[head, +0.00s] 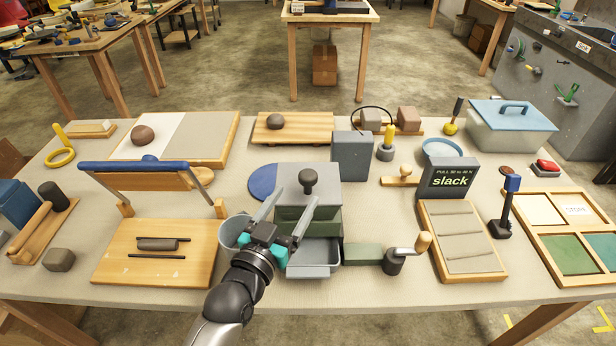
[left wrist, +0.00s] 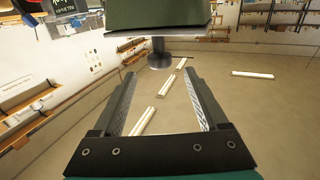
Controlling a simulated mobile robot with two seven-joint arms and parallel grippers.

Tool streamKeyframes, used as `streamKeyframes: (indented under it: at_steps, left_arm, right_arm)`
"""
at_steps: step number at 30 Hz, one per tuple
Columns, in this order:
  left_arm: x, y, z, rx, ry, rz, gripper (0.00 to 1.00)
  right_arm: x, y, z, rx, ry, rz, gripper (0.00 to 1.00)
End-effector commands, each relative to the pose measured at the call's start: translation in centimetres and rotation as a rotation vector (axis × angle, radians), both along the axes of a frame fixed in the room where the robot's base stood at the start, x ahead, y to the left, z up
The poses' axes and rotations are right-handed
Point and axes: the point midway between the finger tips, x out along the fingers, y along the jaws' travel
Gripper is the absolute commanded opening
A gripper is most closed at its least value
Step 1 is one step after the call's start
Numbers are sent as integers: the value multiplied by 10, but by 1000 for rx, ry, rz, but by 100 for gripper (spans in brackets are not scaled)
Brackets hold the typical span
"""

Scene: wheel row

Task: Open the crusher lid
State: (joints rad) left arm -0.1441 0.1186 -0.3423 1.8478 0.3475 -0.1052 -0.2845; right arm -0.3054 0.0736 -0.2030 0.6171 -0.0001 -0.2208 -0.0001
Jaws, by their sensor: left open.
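The crusher stands at the middle of the bench, with a dark green body (head: 293,219), a grey lid (head: 325,187) and a dark round knob (head: 308,180) on top. The lid looks closed. A grey tray (head: 314,262) sits at its front foot. My left gripper (head: 291,198) is open and empty in front of the crusher, fingers pointing toward the knob. In the left wrist view, which looks upside down, the knob (left wrist: 160,59) lies between and beyond the open fingertips (left wrist: 160,76), apart from them. The green body (left wrist: 155,12) fills the top. My right gripper is not seen.
A crank with a wooden handle (head: 423,242) is right of the crusher. A grey block (head: 351,158) stands close behind right, and a sign reading "slack" (head: 449,180) farther right. A grey bowl (head: 233,234) is beside my left gripper; a wooden board (head: 190,265) lies left.

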Motion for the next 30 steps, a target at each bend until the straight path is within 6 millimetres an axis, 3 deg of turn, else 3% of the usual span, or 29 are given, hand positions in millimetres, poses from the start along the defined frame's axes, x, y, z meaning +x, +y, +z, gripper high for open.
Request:
streamKeyframes:
  at_steps: [6, 12, 27, 30]
  left_arm:
    - [36, -15, 0, -3, -1, 0, 76]
    - [60, -25, 0, -1, -1, 0, 76]
    - [71, -29, 0, -1, 0, 0, 76]
    - [71, -29, 0, -1, 0, 0, 65]
  right_arm:
    - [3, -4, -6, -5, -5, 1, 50]
    - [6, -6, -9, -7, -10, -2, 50]
    - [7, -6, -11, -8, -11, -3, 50]
    - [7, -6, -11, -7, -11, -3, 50]
